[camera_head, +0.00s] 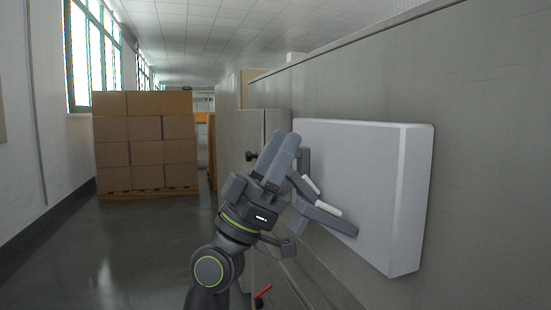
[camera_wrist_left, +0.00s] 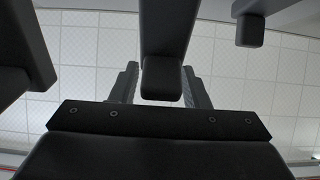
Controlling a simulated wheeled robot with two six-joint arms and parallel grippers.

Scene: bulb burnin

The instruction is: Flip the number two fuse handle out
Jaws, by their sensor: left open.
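A pale grey box (camera_head: 355,185) is mounted on the wall at the right in the head view. Dark grey bar-like handles with white strips stick out from its left face; the lower one (camera_head: 330,220) shows most clearly. My left gripper (camera_head: 281,146) is beside the box, fingers pointing up. In the left wrist view its two fingers stand apart, on either side of a dark bar (camera_wrist_left: 162,75). Another dark bar (camera_wrist_left: 22,60) is at the left and one (camera_wrist_left: 250,28) at the upper right. No numbers are readable, and contact cannot be told. My right gripper is out of view.
A grey cabinet (camera_head: 240,130) stands behind my gripper. A small red lever (camera_head: 263,292) shows low beside my arm. Stacked cartons (camera_head: 145,140) on a pallet stand farther back at the left. The floor at the left is clear.

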